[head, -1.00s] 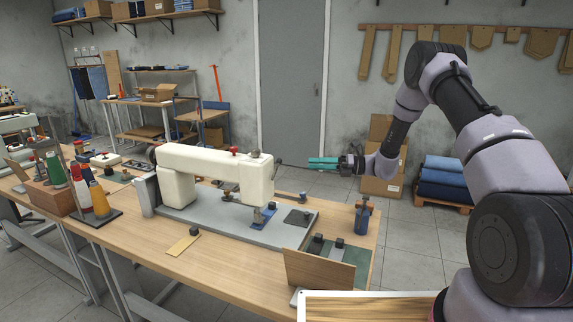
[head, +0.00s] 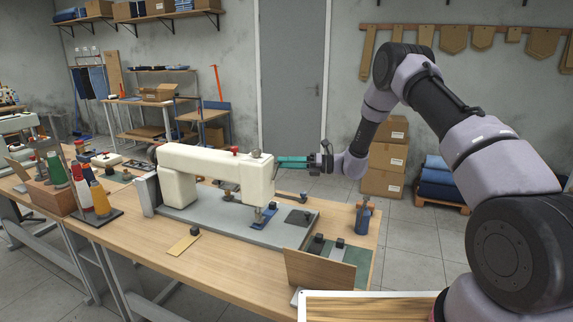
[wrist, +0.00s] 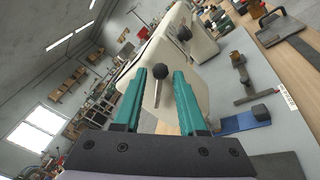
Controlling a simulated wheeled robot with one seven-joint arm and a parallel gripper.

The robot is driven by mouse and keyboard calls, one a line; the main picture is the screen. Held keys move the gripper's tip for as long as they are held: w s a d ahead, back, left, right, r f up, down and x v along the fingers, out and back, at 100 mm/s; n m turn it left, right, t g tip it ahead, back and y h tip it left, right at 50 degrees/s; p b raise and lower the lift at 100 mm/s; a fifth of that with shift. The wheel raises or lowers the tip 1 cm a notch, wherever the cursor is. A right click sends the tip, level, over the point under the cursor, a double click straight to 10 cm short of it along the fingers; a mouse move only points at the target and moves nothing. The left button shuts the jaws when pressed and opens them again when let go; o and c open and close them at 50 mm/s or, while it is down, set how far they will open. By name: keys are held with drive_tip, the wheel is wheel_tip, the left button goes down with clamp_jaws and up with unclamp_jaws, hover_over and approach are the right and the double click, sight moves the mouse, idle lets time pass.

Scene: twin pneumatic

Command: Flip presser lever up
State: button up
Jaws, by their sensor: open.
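The cream sewing machine (head: 205,165) stands on its grey bed on the wooden table. The presser lever (wrist: 167,77) shows in the wrist view as a thin rod with a black ball knob, close to the machine's end face. My gripper (head: 279,161) is just right of the machine head, pointing left. In the wrist view its teal fingers (wrist: 160,74) are open, with the ball knob between their tips in the picture. I cannot tell whether a finger touches it. In the head view the lever is mostly hidden by the fingers.
A blue fixture (head: 362,215) stands at the table's right edge. A wooden board (head: 318,271) stands upright at the front right. Thread cones (head: 100,198) are at the left. Cardboard boxes (head: 388,155) stand on the floor behind my arm.

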clamp_jaws()
idle(1.3)
